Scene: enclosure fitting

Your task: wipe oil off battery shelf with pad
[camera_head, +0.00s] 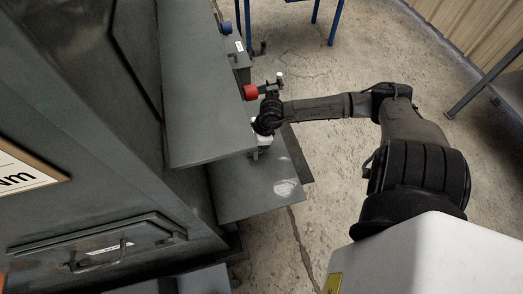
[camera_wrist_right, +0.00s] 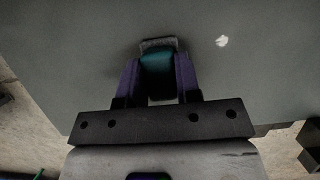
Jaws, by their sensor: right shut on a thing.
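A flat grey shelf (camera_head: 245,196) juts out low from the dark cabinet in the head view, and its surface fills much of the right wrist view (camera_wrist_right: 255,75). A pale shiny patch (camera_head: 286,187), which looks like oil, lies near its outer right corner. A small bright spot (camera_wrist_right: 222,41) shows on the shelf in the wrist view. My right gripper (camera_head: 258,154) is over the shelf's inner part, left of the patch. In the wrist view, its purple fingers (camera_wrist_right: 158,80) are shut on a teal pad with a grey edge (camera_wrist_right: 158,62). Whether the pad touches the shelf is unclear.
A higher grey panel (camera_head: 200,90) overhangs the shelf's left side, close to my gripper. A dark box with a red cap (camera_head: 250,92) and a blue cap (camera_head: 227,27) stands behind. Concrete floor (camera_head: 330,225) is open to the right.

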